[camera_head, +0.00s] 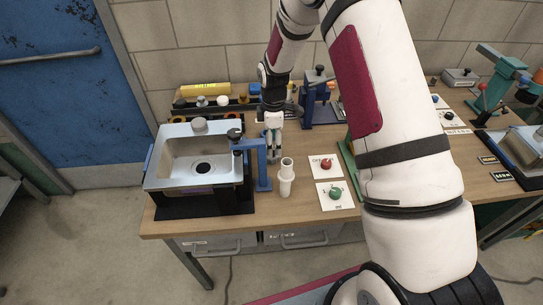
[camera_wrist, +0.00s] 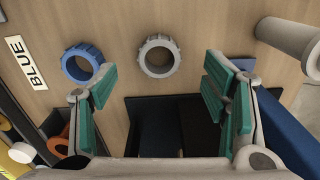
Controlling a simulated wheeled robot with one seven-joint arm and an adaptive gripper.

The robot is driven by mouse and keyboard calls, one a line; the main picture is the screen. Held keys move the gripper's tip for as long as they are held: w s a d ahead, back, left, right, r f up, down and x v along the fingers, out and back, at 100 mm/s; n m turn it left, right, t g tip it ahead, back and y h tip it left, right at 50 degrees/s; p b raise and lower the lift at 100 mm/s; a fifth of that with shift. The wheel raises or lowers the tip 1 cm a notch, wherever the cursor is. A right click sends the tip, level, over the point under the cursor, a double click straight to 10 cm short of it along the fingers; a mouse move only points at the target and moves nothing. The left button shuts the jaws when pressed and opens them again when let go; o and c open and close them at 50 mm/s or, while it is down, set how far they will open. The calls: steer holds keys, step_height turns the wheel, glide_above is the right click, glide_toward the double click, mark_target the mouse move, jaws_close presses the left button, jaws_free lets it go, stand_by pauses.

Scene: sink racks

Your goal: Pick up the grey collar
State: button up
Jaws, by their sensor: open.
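The grey collar (camera_wrist: 174,42), a notched ring, lies on the wooden table in the wrist view, near the top middle. My gripper (camera_wrist: 159,78) is open and empty, with green pads left and right of the view. The collar lies between and a little beyond the fingertips, and neither pad appears to touch it. In the head view my gripper (camera_head: 273,137) points down over the table, right of the sink; I cannot make out the collar clearly there.
A blue collar (camera_wrist: 96,51) lies just left of the grey one, beside a BLUE label (camera_wrist: 25,63). A white pipe (camera_wrist: 290,37) is at the right; it also stands in the head view (camera_head: 286,180). The sink (camera_head: 163,178) and a blue stand (camera_head: 262,170) are close to my gripper.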

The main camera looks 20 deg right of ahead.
steer(key=shift+f+p, duration=0.6)
steer(key=shift+f, duration=2.15)
steer(key=c, duration=1)
